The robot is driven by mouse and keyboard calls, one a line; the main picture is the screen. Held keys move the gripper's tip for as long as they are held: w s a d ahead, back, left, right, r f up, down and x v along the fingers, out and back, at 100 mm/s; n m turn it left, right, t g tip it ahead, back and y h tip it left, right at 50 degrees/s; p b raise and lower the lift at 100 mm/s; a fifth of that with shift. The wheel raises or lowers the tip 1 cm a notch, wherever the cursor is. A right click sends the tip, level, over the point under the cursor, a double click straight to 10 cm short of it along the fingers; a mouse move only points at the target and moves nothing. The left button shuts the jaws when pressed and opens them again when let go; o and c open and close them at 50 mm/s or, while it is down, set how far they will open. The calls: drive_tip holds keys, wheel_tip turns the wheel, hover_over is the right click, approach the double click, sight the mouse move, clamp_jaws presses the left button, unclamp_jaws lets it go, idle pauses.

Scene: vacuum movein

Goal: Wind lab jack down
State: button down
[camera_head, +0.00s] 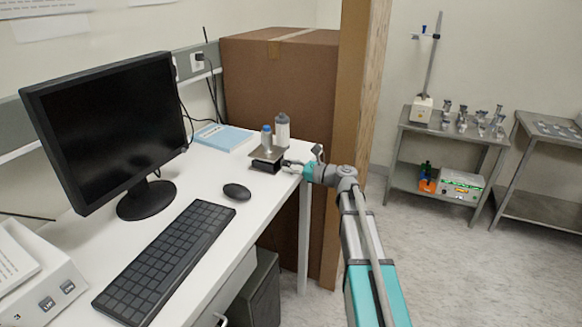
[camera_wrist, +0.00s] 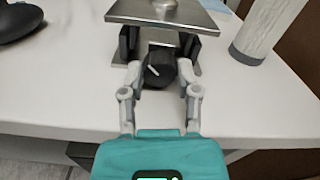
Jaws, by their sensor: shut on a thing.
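The lab jack (camera_head: 266,160) stands on the white desk near its far right corner, with a flat metal top plate. In the wrist view the jack's plate (camera_wrist: 165,14) is raised above dark supports. A round black knob (camera_wrist: 159,68) with a white mark faces me, on the front of the jack. My gripper (camera_wrist: 160,74) is shut on the knob, one finger on each side; in the head view my gripper (camera_head: 290,164) reaches the jack from the right. A small bottle with a blue cap (camera_head: 267,138) stands on the plate; only its base shows in the wrist view.
A grey-capped bottle (camera_head: 283,130) stands on the desk beside the jack. A blue book (camera_head: 223,137), mouse (camera_head: 237,191), keyboard (camera_head: 165,262) and monitor (camera_head: 110,128) share the desk. A large cardboard box (camera_head: 285,90) and a wooden post (camera_head: 355,100) stand behind.

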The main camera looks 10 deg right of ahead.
drive_tip(key=shift+n, duration=0.4)
drive_tip(key=shift+c, duration=1.7)
unclamp_jaws()
drive_tip(key=v, duration=1.2)
